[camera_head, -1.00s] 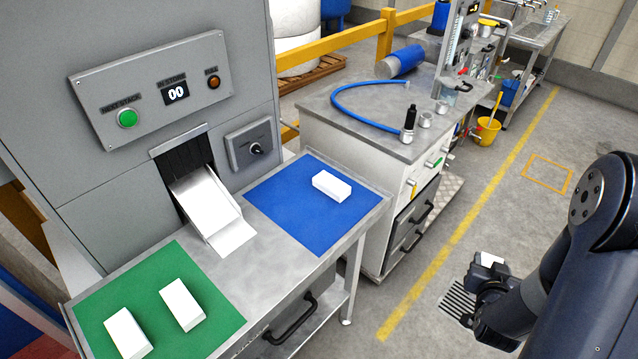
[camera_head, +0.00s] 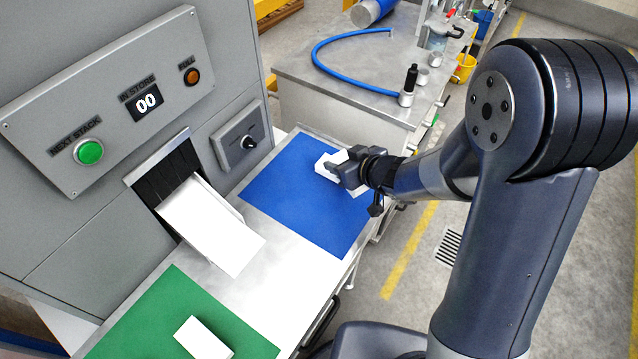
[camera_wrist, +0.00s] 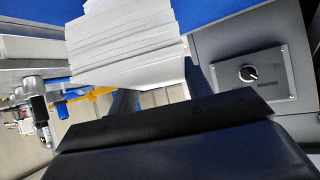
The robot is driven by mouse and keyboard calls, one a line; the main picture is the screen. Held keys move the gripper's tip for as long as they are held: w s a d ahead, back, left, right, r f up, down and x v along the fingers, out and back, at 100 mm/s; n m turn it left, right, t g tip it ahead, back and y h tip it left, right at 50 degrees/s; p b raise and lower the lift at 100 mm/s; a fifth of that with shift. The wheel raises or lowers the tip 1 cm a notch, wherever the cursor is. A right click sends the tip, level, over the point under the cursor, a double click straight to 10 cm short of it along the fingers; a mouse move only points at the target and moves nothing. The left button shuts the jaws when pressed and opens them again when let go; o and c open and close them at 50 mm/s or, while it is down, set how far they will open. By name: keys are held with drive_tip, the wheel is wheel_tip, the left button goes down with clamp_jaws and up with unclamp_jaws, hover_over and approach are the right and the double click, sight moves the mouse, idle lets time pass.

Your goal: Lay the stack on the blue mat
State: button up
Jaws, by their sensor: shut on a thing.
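My gripper (camera_head: 345,172) is shut on a white stack of paper (camera_wrist: 125,45) over the far right part of the blue mat (camera_head: 290,200). In the wrist view the stack's layered, slightly uneven edges rise beyond the jaws. White paper (camera_head: 325,162) shows beside and below the jaws in the head view. I cannot tell whether it is all one stack or whether the held stack touches the mat, since my gripper hides that spot. Another white stack (camera_head: 203,338) lies on the green mat (camera_head: 160,315).
A white chute (camera_head: 205,220) slopes from the grey machine between the mats. A bench with a blue hose (camera_head: 335,42) stands behind. The mat's near left part is clear.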

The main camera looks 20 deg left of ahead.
drive_tip(key=s+a+r+n+g, duration=0.2)
drive_tip(key=s+a+n+g, duration=0.2)
drive_tip(key=s+a, duration=0.3)
drive_tip(key=shift+y, duration=0.3)
drive_tip(key=f+b, duration=0.1)
drive_tip(key=f, duration=0.2)
drive_tip(key=f+b, duration=0.1)
drive_tip(key=f, duration=0.2)
drive_tip(key=w+f+b, duration=0.1)
drive_tip(key=f, duration=0.2)
drive_tip(key=shift+a+f, duration=0.2)
drive_tip(key=shift+a, duration=0.2)
drive_tip(key=shift+f+b, duration=0.15)
drive_tip(key=shift+b, duration=0.15)
drive_tip(key=o, duration=1)
